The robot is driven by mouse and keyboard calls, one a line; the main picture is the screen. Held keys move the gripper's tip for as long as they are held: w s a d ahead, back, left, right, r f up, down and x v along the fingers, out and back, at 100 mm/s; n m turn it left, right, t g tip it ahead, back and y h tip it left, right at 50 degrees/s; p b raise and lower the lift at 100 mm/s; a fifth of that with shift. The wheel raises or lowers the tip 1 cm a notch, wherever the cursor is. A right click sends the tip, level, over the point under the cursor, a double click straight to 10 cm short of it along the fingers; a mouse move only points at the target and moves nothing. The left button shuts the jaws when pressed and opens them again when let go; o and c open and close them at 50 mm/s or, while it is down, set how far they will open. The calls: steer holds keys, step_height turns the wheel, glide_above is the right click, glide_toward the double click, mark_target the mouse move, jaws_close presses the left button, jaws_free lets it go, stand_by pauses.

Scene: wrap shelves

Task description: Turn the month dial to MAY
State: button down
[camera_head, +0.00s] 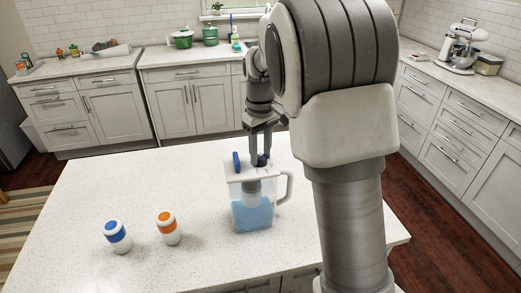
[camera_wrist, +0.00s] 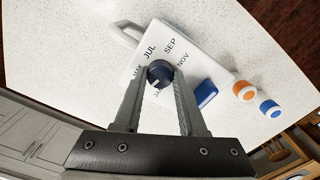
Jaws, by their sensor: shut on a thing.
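A clear pitcher (camera_head: 252,215) with blue water, a white lid and a right-side handle stands upright on the counter. A round dark blue dial (camera_wrist: 158,70) sits on the white lid (camera_wrist: 190,45); it also shows in the head view (camera_head: 262,160). JUL, SEP and NOV are readable around it. A label partly hidden by the left finger looks like MAY, and another below the dial is partly covered. A small pale mark shows on the dial, but I cannot tell which month it points to. My gripper (camera_wrist: 161,76) points down, its fingers shut on the dial's sides.
A blue tab (camera_wrist: 206,93) stands on the lid beside the dial. A blue-banded bottle (camera_head: 117,237) and an orange-banded bottle (camera_head: 168,228) stand left of the pitcher. The white counter (camera_head: 100,200) is otherwise clear. Cabinets line the back and right.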

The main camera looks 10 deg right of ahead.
mark_target(261, 157)
steer(key=m+p, duration=0.1)
steer(key=m, duration=0.4)
steer(key=shift+m, duration=0.3)
steer(key=m+p, duration=0.1)
steer(key=m, duration=0.3)
steer(key=shift+m, duration=0.4)
steer(key=shift+c, duration=2.3)
jaws_free()
steer(key=shift+r, duration=0.1)
step_height(261, 157, up, 17)
